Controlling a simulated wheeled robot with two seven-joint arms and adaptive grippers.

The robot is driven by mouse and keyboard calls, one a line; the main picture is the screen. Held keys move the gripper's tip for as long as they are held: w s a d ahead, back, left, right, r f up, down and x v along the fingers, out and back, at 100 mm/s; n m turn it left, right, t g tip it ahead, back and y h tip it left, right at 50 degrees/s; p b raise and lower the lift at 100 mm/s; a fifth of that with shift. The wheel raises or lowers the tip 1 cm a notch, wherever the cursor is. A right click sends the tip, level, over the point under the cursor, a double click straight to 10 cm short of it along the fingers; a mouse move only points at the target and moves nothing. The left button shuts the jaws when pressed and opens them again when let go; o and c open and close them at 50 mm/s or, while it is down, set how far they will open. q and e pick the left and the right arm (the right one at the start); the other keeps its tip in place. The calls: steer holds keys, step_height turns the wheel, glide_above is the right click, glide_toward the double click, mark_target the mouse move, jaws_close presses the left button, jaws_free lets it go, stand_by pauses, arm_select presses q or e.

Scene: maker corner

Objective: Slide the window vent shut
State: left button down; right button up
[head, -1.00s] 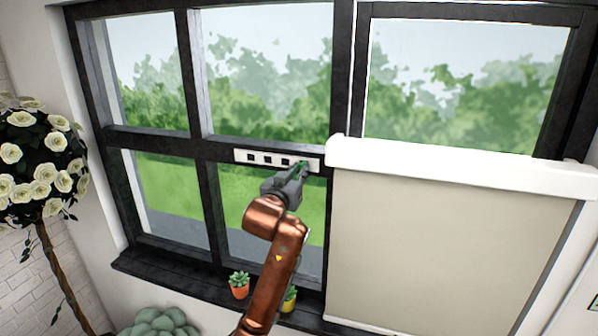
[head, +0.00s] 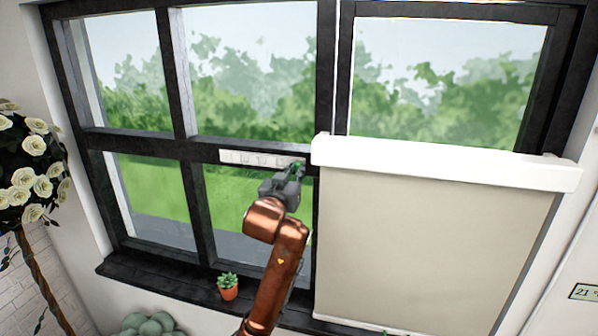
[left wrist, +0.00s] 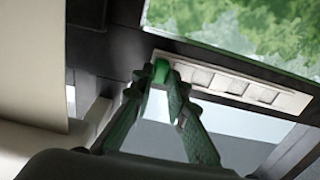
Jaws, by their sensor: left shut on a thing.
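The window vent (head: 240,157) is a white strip on the dark middle bar of the window, left of the blind. Its several square openings look white now. In the left wrist view the vent (left wrist: 232,83) runs to the right of the fingers, and its squares are covered in white. My left gripper (head: 296,170) is at the vent's right end. In the left wrist view its green fingers (left wrist: 160,75) are shut on a small green knob (left wrist: 161,70) at the vent's end. My right gripper is not in view.
A beige roller blind (head: 430,240) with a white cassette (head: 450,164) hangs close to the right of my left gripper. A small potted succulent (head: 228,286) stands on the dark sill below. A white rose tree (head: 30,170) is at far left.

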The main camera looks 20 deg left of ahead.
arm_select(q)
steer(key=c, duration=2.3)
jaws_free()
steer(key=shift+d, duration=0.15)
steer(key=shift+c, duration=0.2)
steer(key=o, duration=0.5)
steer(key=shift+d, duration=0.15)
steer(key=shift+c, duration=0.2)
steer(key=shift+a, duration=0.2)
steer(key=s, duration=1.2)
steer(key=shift+d, duration=0.35)
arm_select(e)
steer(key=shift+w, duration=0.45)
arm_select(q)
steer(key=shift+f, duration=0.1)
